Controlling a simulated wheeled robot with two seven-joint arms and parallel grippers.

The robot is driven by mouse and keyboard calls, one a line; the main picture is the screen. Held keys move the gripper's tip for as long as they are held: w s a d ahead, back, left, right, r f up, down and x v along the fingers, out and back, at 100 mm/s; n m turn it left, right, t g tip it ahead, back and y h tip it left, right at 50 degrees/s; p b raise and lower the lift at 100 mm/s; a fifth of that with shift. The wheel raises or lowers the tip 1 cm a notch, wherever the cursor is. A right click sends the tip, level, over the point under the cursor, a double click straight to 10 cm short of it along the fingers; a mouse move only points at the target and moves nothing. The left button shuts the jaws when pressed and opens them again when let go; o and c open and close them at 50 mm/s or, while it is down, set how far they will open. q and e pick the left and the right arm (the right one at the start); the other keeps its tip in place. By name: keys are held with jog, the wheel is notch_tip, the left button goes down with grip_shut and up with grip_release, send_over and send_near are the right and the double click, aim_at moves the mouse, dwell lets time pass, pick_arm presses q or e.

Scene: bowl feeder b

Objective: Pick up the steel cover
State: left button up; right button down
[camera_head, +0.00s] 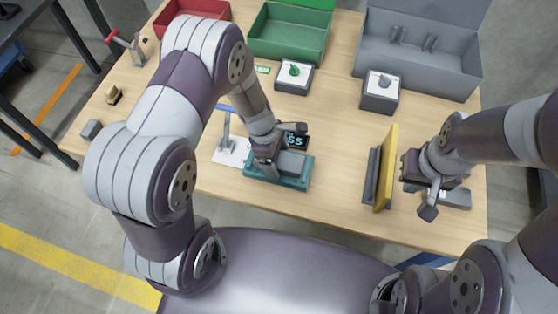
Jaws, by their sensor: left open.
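A grey metal block (291,163), which looks like the steel cover, sits in a teal tray (297,182) near the front middle of the table. My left gripper (266,167) is open and low over the left part of the tray, close beside the block. The gripper and wrist hide part of the block and tray, so I cannot tell whether the fingers touch it. My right gripper (418,199) is at the right, just beside a flat grey piece (456,198) on the table. Its jaw state is unclear from this angle.
A yellow upright panel (386,168) with a grey strip stands between the grippers. Red (206,10), green (290,34) and grey (421,55) bins line the back. Two knob boxes (293,77) (380,92) stand before them. A blue-topped stand (227,132) is left of the tray.

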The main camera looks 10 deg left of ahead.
pick_arm(q)
jog(key=c, duration=1.5)
